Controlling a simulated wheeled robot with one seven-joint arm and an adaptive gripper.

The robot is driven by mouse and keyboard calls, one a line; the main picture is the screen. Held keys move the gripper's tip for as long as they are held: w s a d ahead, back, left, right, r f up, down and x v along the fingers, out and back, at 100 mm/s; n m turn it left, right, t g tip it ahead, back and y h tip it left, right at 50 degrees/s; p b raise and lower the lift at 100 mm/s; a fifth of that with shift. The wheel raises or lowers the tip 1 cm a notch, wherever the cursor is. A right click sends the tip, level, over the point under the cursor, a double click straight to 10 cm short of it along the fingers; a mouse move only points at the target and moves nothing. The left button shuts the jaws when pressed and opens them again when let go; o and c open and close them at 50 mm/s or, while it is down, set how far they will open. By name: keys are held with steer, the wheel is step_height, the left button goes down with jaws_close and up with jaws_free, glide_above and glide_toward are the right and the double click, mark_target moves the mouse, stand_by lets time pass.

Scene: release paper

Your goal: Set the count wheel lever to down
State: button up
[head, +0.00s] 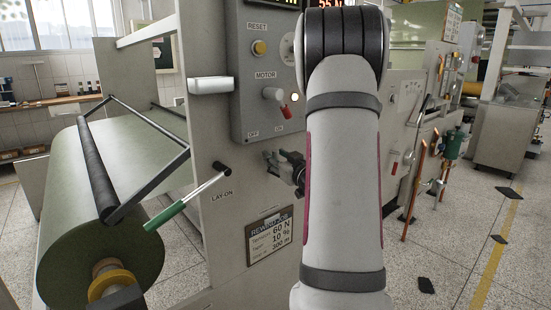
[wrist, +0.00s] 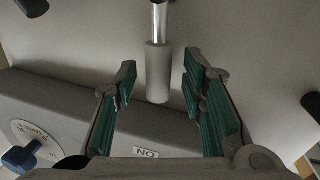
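In the wrist view, a lever with a smooth grey cylindrical grip (wrist: 157,75) on a shiny metal rod comes in from the top of the picture. No label on it shows, so I cannot confirm that it is the count wheel lever. My gripper (wrist: 160,90) is open, with one teal-padded finger on each side of the grip. A gap shows on both sides. In the head view, my gripper (head: 293,168) is at the machine's front panel below the control box, partly hidden by my arm. My arm also hides the panel behind it.
The control box (head: 262,118) has RESET and MOTOR controls, including a red-tipped switch. A green-handled LAY-ON lever (head: 172,212) juts out at left near a large green roll (head: 60,200). A REWIND JOB plate (head: 270,236) is below. Speckled floor at right is mostly clear.

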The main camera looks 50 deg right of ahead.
steer(key=shift+w+d, duration=0.1)
steer(key=shift+w, duration=0.15)
jaws_close()
steer(key=m+p, duration=0.1)
steer(key=d+p, duration=0.1)
steer(key=p, duration=0.1)
steer(key=shift+s+d+r+m, duration=0.1)
steer(key=shift+s+r+m, duration=0.1)
steer(key=shift+m, duration=0.2)
steer(key=shift+d+f+m+g+y+p, duration=0.25)
steer(key=shift+d+m+p, duration=0.25)
steer(key=shift+m+p, duration=0.55)
